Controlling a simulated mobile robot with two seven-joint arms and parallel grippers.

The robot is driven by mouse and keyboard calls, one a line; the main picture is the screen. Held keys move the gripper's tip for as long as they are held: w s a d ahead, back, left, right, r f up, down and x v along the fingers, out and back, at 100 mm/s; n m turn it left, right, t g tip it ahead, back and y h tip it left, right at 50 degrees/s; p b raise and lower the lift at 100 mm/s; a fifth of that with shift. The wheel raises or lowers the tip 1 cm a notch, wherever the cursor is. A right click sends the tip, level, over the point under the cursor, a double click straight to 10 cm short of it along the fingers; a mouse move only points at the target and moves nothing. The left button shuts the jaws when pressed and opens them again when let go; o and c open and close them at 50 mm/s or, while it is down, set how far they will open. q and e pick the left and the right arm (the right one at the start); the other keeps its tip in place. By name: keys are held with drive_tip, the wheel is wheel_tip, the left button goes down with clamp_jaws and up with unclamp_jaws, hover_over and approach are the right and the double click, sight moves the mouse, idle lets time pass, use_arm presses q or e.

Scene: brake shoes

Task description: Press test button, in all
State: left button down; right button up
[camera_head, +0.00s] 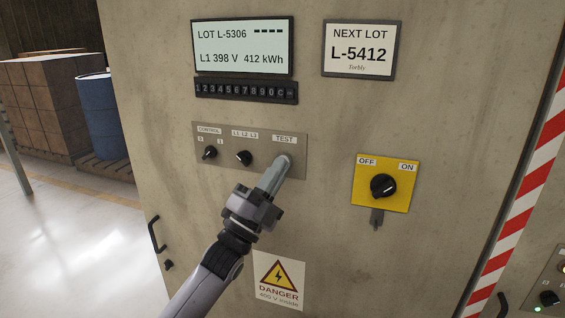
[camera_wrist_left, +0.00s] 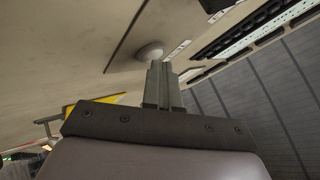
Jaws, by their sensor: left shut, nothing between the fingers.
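The test button is a pale round knob under the TEST label (camera_head: 284,139) on the grey control panel (camera_head: 222,166). In the head view my left gripper (camera_head: 282,164) covers most of it. In the left wrist view the button (camera_wrist_left: 150,51) shows just beyond the fingertips of my left gripper (camera_wrist_left: 158,66). The fingers are shut and empty, with their tips at or very near the button; I cannot tell whether they touch. The display (camera_head: 243,47) reads LOT L-5306 with four dashes, L1 398 V and 412 kWh. My right gripper is not in view.
A black knob (camera_head: 244,158) under L1 L2 L3 and a CONTROL key switch (camera_head: 209,153) sit left of the button. A keypad strip (camera_head: 246,90) lies above. A yellow OFF/ON switch (camera_head: 383,184) is at the right. A NEXT LOT sign (camera_head: 359,50) reads L-5412.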

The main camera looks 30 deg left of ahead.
use_arm(q)
drive_tip(key=shift+s+y, duration=0.1)
drive_tip(key=shift+y, duration=0.2)
drive_tip(key=shift+s+d+p, duration=0.15)
drive_tip(key=shift+s+p, duration=0.2)
drive_tip(key=shift+s, duration=0.35)
drive_tip(key=s, duration=0.2)
drive_tip(key=s+d+p, duration=0.1)
drive_tip(key=s, duration=0.2)
drive_tip(key=shift+d, duration=0.1)
drive_tip(key=shift+w, duration=0.1)
idle(0.5)
